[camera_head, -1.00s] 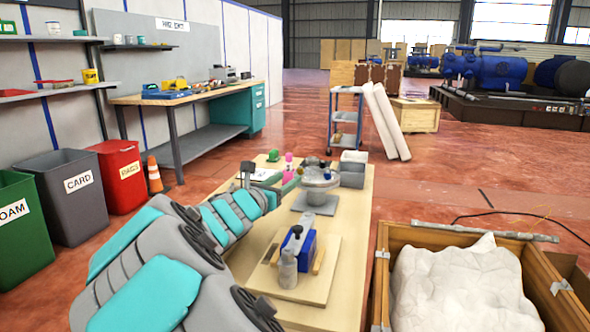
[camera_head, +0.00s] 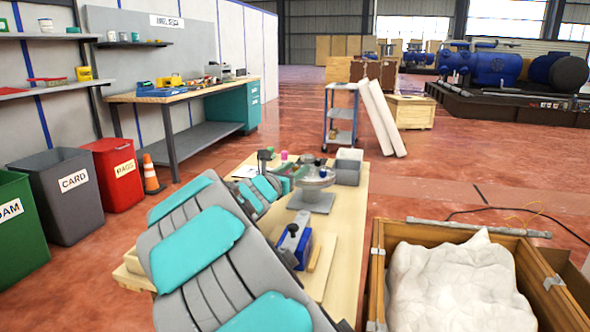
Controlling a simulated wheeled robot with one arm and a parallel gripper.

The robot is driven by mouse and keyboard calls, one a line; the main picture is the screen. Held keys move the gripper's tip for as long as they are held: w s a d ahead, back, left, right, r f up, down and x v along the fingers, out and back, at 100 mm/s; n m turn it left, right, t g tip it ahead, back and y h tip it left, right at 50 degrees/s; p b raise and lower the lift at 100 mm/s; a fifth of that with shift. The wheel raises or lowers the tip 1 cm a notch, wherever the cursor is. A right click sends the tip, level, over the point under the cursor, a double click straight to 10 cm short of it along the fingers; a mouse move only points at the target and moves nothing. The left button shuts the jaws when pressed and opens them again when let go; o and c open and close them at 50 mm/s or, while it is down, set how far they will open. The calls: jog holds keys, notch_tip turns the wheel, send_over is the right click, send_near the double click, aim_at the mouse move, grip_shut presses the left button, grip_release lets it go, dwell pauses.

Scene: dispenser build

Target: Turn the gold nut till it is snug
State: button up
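The gold nut cannot be made out; it is too small or hidden. A grey round fixture (camera_head: 316,172) stands on a square grey base (camera_head: 311,201) on the wooden table (camera_head: 346,215). My grey and teal arm reaches over the table from the bottom of the picture. Its end, my gripper (camera_head: 287,180), is small and close beside the left side of the round fixture. I cannot tell whether it touches anything or how its fingers stand.
A blue block with a grey top (camera_head: 299,243) sits on a wooden board nearer me, partly behind my arm. A grey bin (camera_head: 349,165) stands at the table's far end. An open wooden crate (camera_head: 378,265) holding a white lumpy mass is at right.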

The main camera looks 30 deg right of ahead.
grip_shut()
jog(key=shift+m+g+h, duration=0.3)
jog(key=shift+g, duration=0.1)
jog(key=m+g, duration=0.1)
jog(key=g, duration=0.1)
jog(key=m+g+h, duration=0.1)
jog(key=g, duration=0.1)
jog(key=m+g, duration=0.2)
jog(key=shift+w+f+h, duration=0.1)
jog(key=shift+w+h, duration=0.15)
jog(key=shift+h, duration=0.05)
jog(key=shift+m+g+y, duration=0.2)
jog(key=shift+m+g, duration=0.95)
jog(key=shift+g, duration=0.65)
jog(key=shift+m+g+y, duration=0.2)
jog(key=shift+m+g, duration=0.95)
jog(key=shift+g, duration=0.65)
jog(key=shift+r+m+g, duration=0.2)
jog(key=shift+m+g, duration=0.1)
jog(key=shift+g, duration=0.1)
jog(key=shift+o, duration=0.3)
grip_release()
